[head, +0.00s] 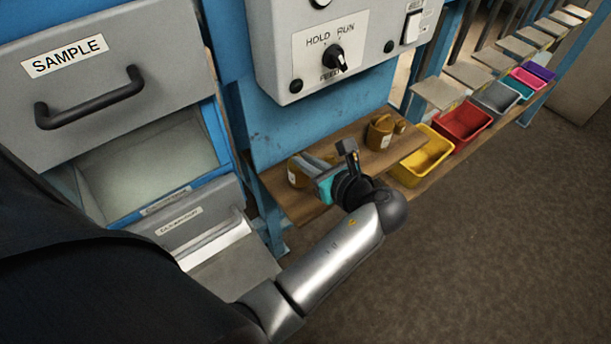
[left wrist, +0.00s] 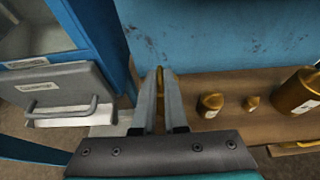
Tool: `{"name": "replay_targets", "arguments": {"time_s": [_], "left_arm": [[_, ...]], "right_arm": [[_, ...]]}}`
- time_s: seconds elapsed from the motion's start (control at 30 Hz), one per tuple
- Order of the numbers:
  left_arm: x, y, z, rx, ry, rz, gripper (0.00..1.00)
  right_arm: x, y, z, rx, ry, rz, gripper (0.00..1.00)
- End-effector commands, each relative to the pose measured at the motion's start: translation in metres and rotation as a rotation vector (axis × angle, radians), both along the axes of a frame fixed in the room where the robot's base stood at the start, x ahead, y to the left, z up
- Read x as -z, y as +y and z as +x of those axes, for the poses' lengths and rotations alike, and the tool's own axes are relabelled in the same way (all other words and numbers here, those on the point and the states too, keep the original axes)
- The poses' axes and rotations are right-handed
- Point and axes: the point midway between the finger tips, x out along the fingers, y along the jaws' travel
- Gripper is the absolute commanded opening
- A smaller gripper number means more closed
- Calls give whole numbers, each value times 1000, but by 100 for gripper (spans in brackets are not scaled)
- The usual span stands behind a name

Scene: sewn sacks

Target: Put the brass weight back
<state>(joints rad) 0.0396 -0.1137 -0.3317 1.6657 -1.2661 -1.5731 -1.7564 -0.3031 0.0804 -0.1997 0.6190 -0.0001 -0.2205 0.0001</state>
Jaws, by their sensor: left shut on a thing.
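My left gripper (head: 314,166) is low over the left part of the wooden shelf. In the left wrist view its two long fingers (left wrist: 166,78) are nearly together, shut on a brass weight (left wrist: 160,84), of which only a thin strip shows between the tips. A brass weight (head: 296,174) shows beside the fingers in the head view, partly hidden by them; I cannot tell if it is the held one. To the right of the fingers stand a medium labelled weight (left wrist: 209,105), a small weight (left wrist: 252,102) and a large one (left wrist: 299,92). My right gripper is not in view.
The wooden shelf (head: 349,150) runs below a blue panel (head: 300,120). A grey control box (head: 330,50) hangs above. A SAMPLE drawer (head: 110,75) and an open lower bin (head: 150,170) are left. Yellow (head: 424,157) and red (head: 462,123) bins stand right.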

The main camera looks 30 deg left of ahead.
Motion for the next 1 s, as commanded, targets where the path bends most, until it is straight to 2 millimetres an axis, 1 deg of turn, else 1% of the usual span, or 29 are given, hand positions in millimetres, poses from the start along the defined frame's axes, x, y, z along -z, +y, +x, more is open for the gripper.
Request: {"name": "replay_targets", "arguments": {"time_s": [0.17,0.43,0.83,0.87,1.0], "left_arm": [[7,0,2,2,-8,6,0],[39,1,1,2,-6,7,0],[42,1,2,2,-9,6,0],[45,0,0,2,-1,1,11],[45,0,0,2,-1,1,27]], "right_arm": [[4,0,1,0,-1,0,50],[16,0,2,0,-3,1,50],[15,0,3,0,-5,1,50],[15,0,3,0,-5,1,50],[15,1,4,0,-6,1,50]]}}
